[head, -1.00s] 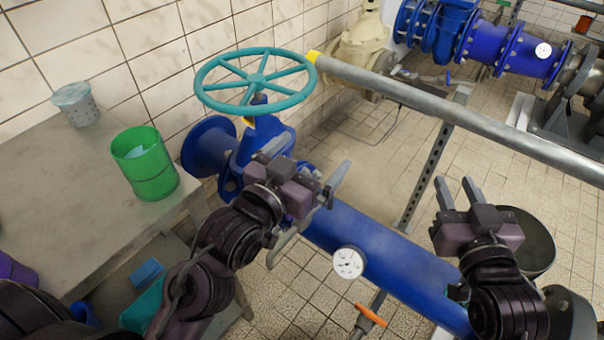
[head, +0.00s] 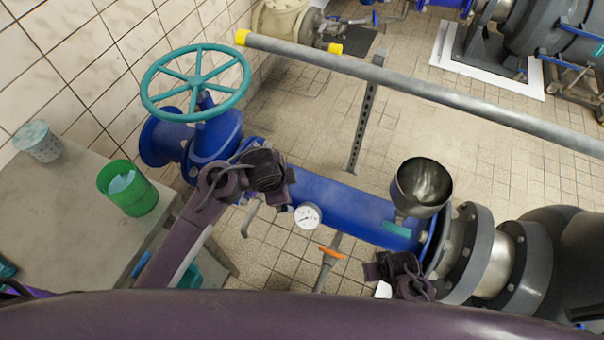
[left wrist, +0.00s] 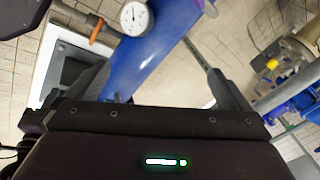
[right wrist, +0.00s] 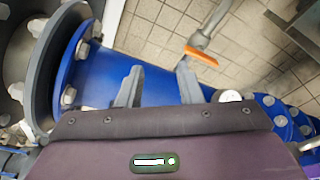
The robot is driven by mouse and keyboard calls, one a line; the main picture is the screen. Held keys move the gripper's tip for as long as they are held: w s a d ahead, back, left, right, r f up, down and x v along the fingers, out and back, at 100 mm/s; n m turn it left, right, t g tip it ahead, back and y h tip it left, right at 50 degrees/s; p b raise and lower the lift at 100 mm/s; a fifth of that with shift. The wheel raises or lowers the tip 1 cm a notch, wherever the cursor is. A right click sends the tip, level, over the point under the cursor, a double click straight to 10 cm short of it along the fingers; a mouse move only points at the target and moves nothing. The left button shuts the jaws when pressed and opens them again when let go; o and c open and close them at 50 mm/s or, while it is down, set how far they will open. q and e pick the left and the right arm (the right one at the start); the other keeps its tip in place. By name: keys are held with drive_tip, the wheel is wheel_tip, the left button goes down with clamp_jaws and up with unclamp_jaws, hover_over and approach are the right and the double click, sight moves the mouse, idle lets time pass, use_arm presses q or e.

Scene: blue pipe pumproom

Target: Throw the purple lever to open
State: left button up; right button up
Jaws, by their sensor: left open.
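An orange-handled lever (head: 330,252) sits beside the blue pipe (head: 335,200), below the gauge. It also shows in the left wrist view (left wrist: 97,26) and the right wrist view (right wrist: 202,57). My left gripper (head: 283,188) is over the pipe's left part; in its wrist view its fingers (left wrist: 157,88) are wide apart and empty, with the pipe beyond. My right gripper (head: 398,272) is beside the pipe's right end. Its fingers (right wrist: 159,85) are apart with nothing between them, the pipe beyond. Its fingertips are unclear in the head view.
A teal handwheel (head: 196,82) tops the blue valve at left. A white gauge (head: 307,215) and a dark open cup (head: 422,187) are along the pipe. A grey rail (head: 420,90) crosses behind. A table (head: 70,205) holds a green cup (head: 128,188).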

use_arm(q)
drive_tip(key=w+a+f+m+g, duration=0.1)
drive_tip(key=w+a+m, duration=0.1)
drive_tip(key=m, duration=0.1)
drive_tip(key=w+a+f+m+g+y, duration=0.1)
drive_tip(key=w+a+m, duration=0.1)
drive_tip(key=a+m, duration=0.1)
drive_tip(key=w+a+f+m+g, duration=0.1)
drive_tip(key=w+a+f+m, duration=0.1)
drive_tip(key=m, duration=0.2)
drive_tip(key=shift+w+a+m+g+y, duration=0.3)
drive_tip(key=shift+w+g, duration=0.05)
drive_tip(key=shift+g, duration=0.05)
drive_tip(key=shift+a, duration=0.25)
drive_tip(key=shift+s+f, duration=0.1)
drive_tip(key=shift+f, duration=0.25)
wheel_tip(320, 180, down, 7)
drive_tip(key=shift+r+b, duration=0.1)
drive_tip(key=shift+b, duration=0.8)
use_arm(e)
drive_tip(key=s+d+f, duration=0.1)
drive_tip(key=s+f, duration=0.9)
drive_tip(key=f, duration=0.1)
drive_tip(key=s+d+f+g, duration=0.1)
drive_tip(key=s+d+f, duration=0.1)
drive_tip(key=s+f, duration=0.8)
drive_tip(key=shift+s+d+f, duration=0.25)
drive_tip(key=shift+d+f, duration=0.05)
drive_tip(key=shift+f, duration=0.05)
